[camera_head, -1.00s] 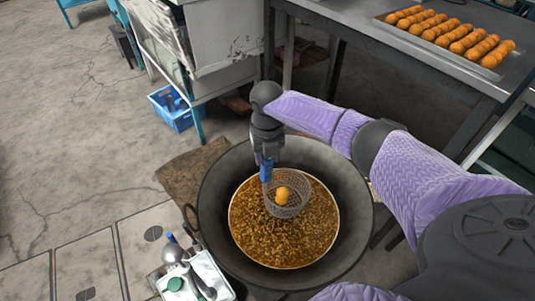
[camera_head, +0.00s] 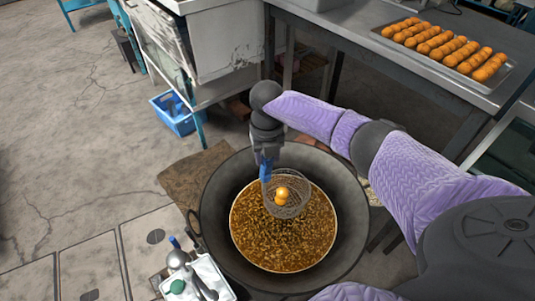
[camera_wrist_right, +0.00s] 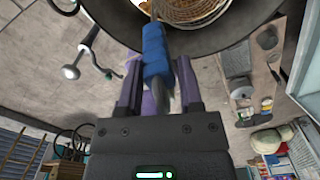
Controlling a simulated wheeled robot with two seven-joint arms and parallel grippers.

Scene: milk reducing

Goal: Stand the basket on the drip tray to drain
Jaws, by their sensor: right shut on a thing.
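My right gripper (camera_head: 265,162) is shut on the blue handle (camera_head: 265,172) of a wire mesh basket (camera_head: 292,207). The handle also shows between the fingers in the right wrist view (camera_wrist_right: 155,62). The basket is over the brown, bubbling liquid in a wide black wok (camera_head: 345,215). I cannot tell whether its bottom touches the liquid. Orange balls (camera_head: 282,192) lie in the basket. A white tray (camera_head: 222,276) holding utensils stands at the wok's lower left. I cannot tell if it is the drip tray. My left gripper is not in view.
A metal tray (camera_head: 484,83) with rows of orange balls lies on the steel table (camera_head: 400,65) at the upper right. A blue crate (camera_head: 178,122) sits on the floor behind the wok. Open floor lies to the left.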

